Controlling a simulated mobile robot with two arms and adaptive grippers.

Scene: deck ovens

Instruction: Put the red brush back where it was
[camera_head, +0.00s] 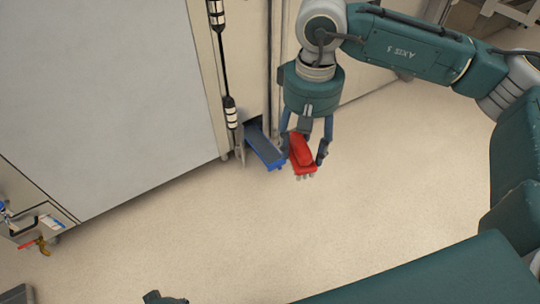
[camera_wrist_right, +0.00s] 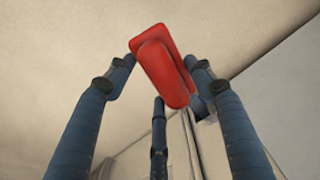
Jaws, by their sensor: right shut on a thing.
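The red brush (camera_head: 302,152) is held in my right gripper (camera_head: 304,160), which points down in the head view, with fingers on both sides of it. Pale bristle tufts show at the brush's lower end. In the right wrist view the red brush (camera_wrist_right: 163,65) sits between the fingertips of my right gripper (camera_wrist_right: 160,80), clear of the floor as far as I can tell. A small dark part at the bottom edge of the head view may belong to my left arm; its fingers do not show.
A blue tray-like thing (camera_head: 265,148) with a dark inside is just left of the brush, by the base of the pale cabinet (camera_head: 120,90). A black-and-white rod (camera_head: 224,60) runs down the cabinet front. Coloured valves (camera_head: 40,242) are at the far left. Pale floor (camera_head: 230,230) is open.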

